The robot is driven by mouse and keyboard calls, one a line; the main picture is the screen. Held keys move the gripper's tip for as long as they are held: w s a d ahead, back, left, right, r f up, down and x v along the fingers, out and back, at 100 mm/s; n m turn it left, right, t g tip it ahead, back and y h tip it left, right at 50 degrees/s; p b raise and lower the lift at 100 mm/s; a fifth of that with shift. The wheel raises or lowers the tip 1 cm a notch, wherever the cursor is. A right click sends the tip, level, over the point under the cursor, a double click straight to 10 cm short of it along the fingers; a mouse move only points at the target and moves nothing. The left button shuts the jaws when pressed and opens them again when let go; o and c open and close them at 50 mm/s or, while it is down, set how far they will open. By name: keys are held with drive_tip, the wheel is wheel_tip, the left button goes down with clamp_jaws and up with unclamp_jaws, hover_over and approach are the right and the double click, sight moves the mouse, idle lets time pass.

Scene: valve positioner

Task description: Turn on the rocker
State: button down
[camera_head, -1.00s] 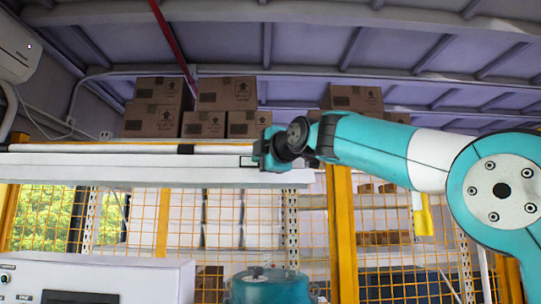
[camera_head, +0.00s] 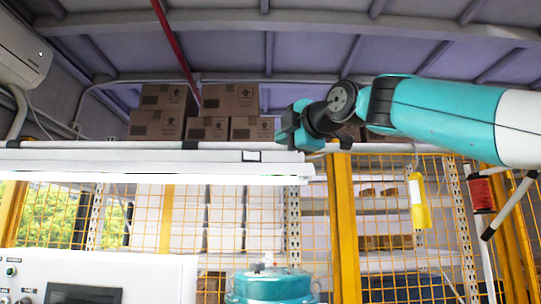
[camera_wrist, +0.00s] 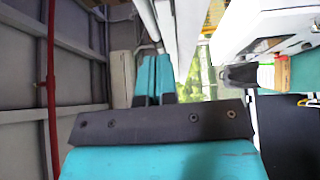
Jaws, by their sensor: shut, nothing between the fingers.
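My gripper (camera_head: 298,128) is raised in front of the stacked boxes, just above the right end of the long white light fixture in the head view. In the wrist view its teal fingers (camera_wrist: 153,80) are together, with nothing between them. A white control panel (camera_head: 140,275) with a dark screen and small buttons stands at the lower left of the head view, well below my gripper and apart from it. Its lower part is cut off by the frame. I cannot make out a rocker in either view.
The white light fixture (camera_head: 130,163) runs across the left, close to my gripper. A teal round housing (camera_head: 270,287) stands at the bottom middle. Yellow posts (camera_head: 343,230) and mesh fencing stand behind. Cardboard boxes (camera_head: 228,99) sit high at the back.

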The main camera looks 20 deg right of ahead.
drive_tip(key=shift+s+d, duration=0.6)
drive_tip(key=shift+s, duration=0.3)
drive_tip(key=s+a+f+m+g, duration=0.2)
drive_tip(key=f+g, duration=0.1)
drive_tip(key=f, duration=0.6)
drive_tip(key=s+a+f+m+g, duration=0.2)
drive_tip(key=f+m+g, duration=0.1)
drive_tip(key=f, duration=0.6)
drive_tip(key=s+a+f+m+g, duration=0.2)
drive_tip(key=f+g, duration=0.1)
drive_tip(key=f, duration=0.7)
drive_tip(key=s+f+m+g+h, duration=0.1)
drive_tip(key=s+f+m+g, duration=0.6)
drive_tip(key=s+f, duration=1.5)
drive_tip(key=shift+d+f+m+g, duration=0.3)
drive_tip(key=shift+f+g, duration=0.2)
drive_tip(key=shift+g, duration=0.1)
